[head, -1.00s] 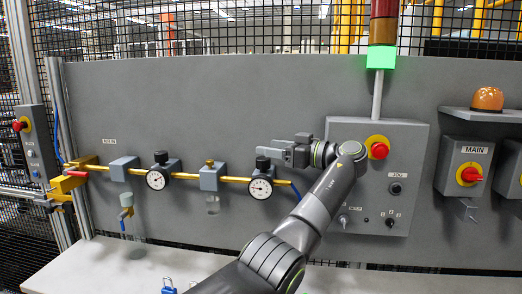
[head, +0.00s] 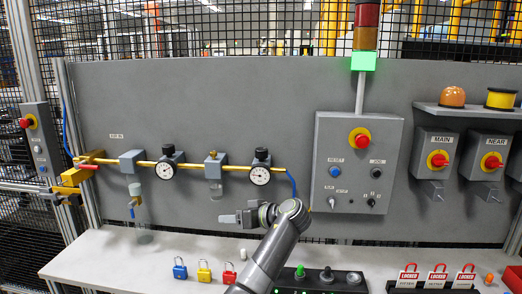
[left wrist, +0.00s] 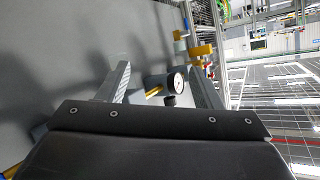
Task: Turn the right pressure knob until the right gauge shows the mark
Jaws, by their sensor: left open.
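The right gauge (head: 260,175) is a white dial on the panel's yellow pipe, with its black right pressure knob (head: 261,154) on top. Its needle and mark are too small to read surely. My left gripper (head: 237,217) is below and left of the right gauge, pointing left and apart from the knob. It is open and empty; its two fingers (left wrist: 158,88) stand wide apart in the left wrist view. A gauge with a black knob (left wrist: 178,82) shows between them, farther off; I cannot tell which gauge. My right gripper is out of view.
The left gauge (head: 165,170) and a brass-topped block (head: 214,165) share the pipe. A control box (head: 357,150) stands right of the gauges. Padlocks (head: 204,272) and a dark button box (head: 318,281) are on the pale bench (head: 110,256).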

